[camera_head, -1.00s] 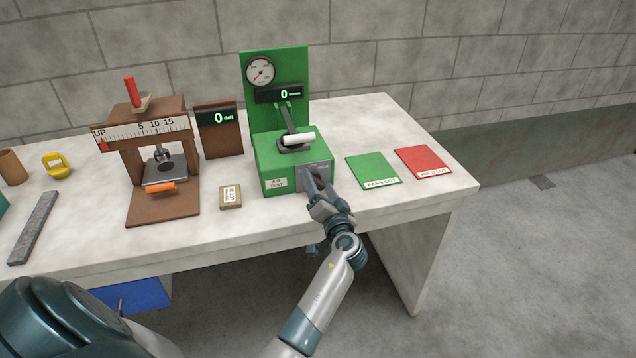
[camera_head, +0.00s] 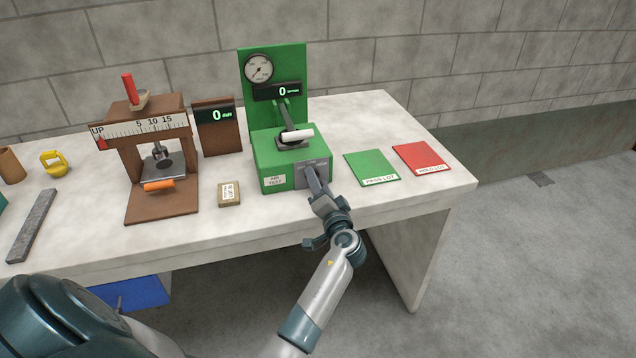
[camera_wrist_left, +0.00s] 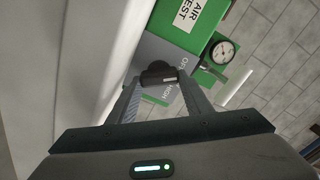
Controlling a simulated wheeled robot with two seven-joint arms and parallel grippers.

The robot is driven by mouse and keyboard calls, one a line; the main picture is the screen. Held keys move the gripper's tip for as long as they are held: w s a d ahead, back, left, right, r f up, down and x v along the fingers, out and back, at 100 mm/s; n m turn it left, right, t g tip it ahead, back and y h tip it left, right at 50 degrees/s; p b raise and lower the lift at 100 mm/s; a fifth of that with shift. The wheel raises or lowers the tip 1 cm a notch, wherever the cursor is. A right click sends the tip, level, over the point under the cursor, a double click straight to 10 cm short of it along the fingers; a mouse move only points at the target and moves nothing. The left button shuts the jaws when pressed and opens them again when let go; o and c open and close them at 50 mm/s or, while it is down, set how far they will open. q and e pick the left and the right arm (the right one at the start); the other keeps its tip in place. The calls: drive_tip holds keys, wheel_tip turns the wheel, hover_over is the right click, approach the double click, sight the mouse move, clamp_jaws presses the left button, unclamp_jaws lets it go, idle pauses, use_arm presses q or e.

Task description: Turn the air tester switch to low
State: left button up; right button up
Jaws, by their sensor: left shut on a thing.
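The green air tester (camera_head: 290,160) stands on the table, with a round gauge (camera_head: 258,68), a display reading 0 and a white-handled lever (camera_head: 297,136). Its grey switch plate (camera_head: 304,177) is on the front face. My left gripper (camera_head: 313,178) reaches this plate from the front. In the left wrist view, its fingers (camera_wrist_left: 158,84) are closed on the black switch knob (camera_wrist_left: 158,72). The plate lettering beside it is partly covered; "HIGH" can be made out. The right gripper is not in view.
A green pass-lot mat (camera_head: 372,168) and a red hold-lot mat (camera_head: 421,158) lie to the right. A brown press (camera_head: 160,165), a small labelled block (camera_head: 229,194) and a grey bar (camera_head: 33,225) are to the left. The table's front edge lies below my gripper.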

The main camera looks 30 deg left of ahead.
use_arm(q)
drive_tip(key=shift+m, duration=1.3)
drive_tip(key=m+p, duration=0.1)
drive_tip(key=m, duration=0.2)
drive_tip(key=shift+f+m, duration=0.15)
drive_tip(key=shift+m, duration=0.55)
drive_tip(key=o, duration=1.1)
drive_tip(key=shift+c, duration=0.2)
drive_tip(key=shift+f, duration=0.15)
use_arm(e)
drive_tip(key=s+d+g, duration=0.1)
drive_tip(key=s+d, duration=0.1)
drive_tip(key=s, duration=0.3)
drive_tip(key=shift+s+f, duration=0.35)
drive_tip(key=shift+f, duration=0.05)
use_arm(q)
drive_tip(key=shift+f, duration=0.15)
